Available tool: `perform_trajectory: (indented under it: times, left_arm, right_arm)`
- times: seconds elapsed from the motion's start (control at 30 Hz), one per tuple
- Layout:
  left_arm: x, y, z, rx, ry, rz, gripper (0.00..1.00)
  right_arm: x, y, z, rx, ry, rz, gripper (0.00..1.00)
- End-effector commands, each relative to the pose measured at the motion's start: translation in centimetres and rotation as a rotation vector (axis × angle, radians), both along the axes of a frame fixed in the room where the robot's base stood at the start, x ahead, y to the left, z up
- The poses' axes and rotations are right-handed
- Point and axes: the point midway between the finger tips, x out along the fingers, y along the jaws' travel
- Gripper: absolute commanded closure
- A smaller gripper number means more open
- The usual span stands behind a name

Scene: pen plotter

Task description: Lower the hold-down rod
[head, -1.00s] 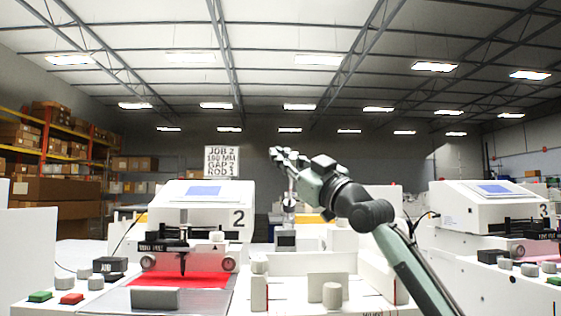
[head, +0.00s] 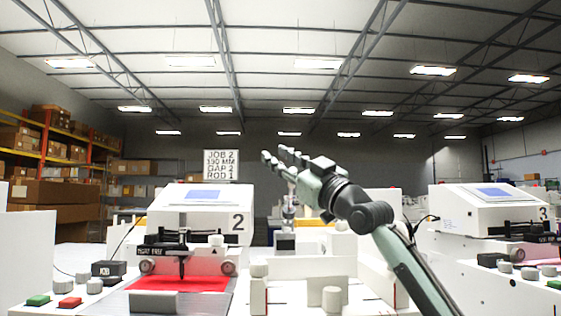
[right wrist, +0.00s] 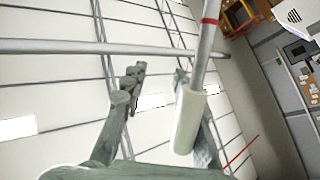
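My right gripper (head: 272,163) is raised in the middle of the head view, behind and right of plotter 2 (head: 170,215). Its two fingers are apart in the right wrist view (right wrist: 158,85). There a white cylindrical handle (right wrist: 189,122) on a metal rod with a red band (right wrist: 208,45) overlaps the right finger. I cannot tell whether they touch. A long grey bar (right wrist: 90,47) crosses behind the rod. Which of these is the hold-down rod I cannot tell. My left gripper is not in view.
Plotter 2 has a black carriage (head: 182,247) over a red sheet (head: 185,284). A sign (head: 222,164) stands behind it. Green (head: 38,300) and red (head: 70,302) buttons lie at left. Plotter 3 (head: 490,207) is at right. White blocks (head: 331,298) stand front centre.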

Motion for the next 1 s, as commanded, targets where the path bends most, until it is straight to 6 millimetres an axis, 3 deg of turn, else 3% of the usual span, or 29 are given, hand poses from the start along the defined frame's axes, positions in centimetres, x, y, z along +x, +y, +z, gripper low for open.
perform_trajectory:
  times: [0.3, 0.5, 1.0]
  left_arm:
    - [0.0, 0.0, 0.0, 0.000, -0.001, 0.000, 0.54]
    - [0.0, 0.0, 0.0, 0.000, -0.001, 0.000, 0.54]
    - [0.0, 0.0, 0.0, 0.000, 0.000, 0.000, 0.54]
  right_arm:
    - [-0.1, -0.1, 6.1, 0.002, -0.005, -0.001, 0.71]
    - [-0.1, 0.0, 8.8, 0.001, -0.002, 0.000, 0.71]
    - [0.0, 0.0, 9.5, 0.001, -0.001, 0.000, 0.71]
